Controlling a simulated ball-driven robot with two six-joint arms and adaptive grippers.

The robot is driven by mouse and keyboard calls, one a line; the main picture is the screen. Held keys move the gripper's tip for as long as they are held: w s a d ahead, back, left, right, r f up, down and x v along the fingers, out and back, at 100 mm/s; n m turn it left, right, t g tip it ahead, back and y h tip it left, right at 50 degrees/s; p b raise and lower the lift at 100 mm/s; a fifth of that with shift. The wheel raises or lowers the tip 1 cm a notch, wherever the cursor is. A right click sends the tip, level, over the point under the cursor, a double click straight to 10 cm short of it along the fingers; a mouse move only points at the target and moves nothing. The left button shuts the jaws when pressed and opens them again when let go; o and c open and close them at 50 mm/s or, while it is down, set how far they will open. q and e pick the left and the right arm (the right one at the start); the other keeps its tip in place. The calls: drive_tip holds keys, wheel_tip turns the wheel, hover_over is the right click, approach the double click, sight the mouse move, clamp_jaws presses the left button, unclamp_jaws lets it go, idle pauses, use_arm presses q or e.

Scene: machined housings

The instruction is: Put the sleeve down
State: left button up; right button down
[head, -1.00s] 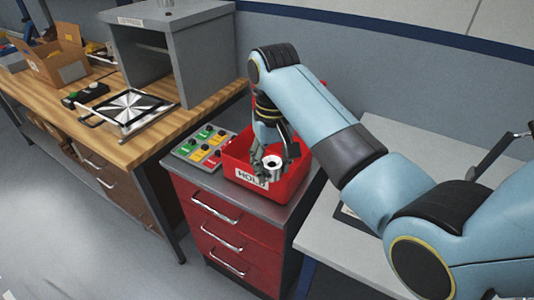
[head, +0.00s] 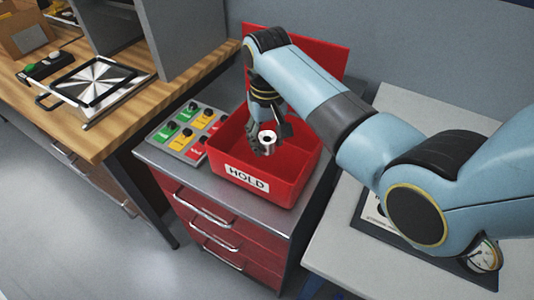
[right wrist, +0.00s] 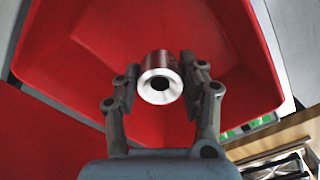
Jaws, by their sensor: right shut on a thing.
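The sleeve (head: 267,139) is a short, shiny metal cylinder with a dark bore. My right gripper (head: 266,146) is shut on it and holds it upright at the red bin marked HOLD (head: 247,183), within its outline. In the right wrist view the sleeve (right wrist: 160,78) sits between the two fingers of the gripper (right wrist: 158,88), with red bin walls behind it. I cannot tell whether the sleeve touches the bin floor. My left gripper is not in view.
A panel of green, yellow and red tags (head: 188,132) lies left of the bin on the red drawer cabinet (head: 215,224). A wooden bench (head: 112,139) with a framed metal plate (head: 97,82) stands further left. A pale table (head: 335,245) is at the right.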

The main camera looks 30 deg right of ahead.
sight(267, 164)
wheel_tip(267, 164, down, 4)
drive_tip(key=shift+f, duration=0.6)
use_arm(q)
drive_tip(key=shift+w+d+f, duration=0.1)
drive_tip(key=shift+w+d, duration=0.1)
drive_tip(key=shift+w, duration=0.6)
use_arm(e)
drive_tip(key=shift+f, duration=0.1)
drive_tip(key=c, duration=0.7)
unclamp_jaws()
drive_tip(key=shift+c, duration=0.2)
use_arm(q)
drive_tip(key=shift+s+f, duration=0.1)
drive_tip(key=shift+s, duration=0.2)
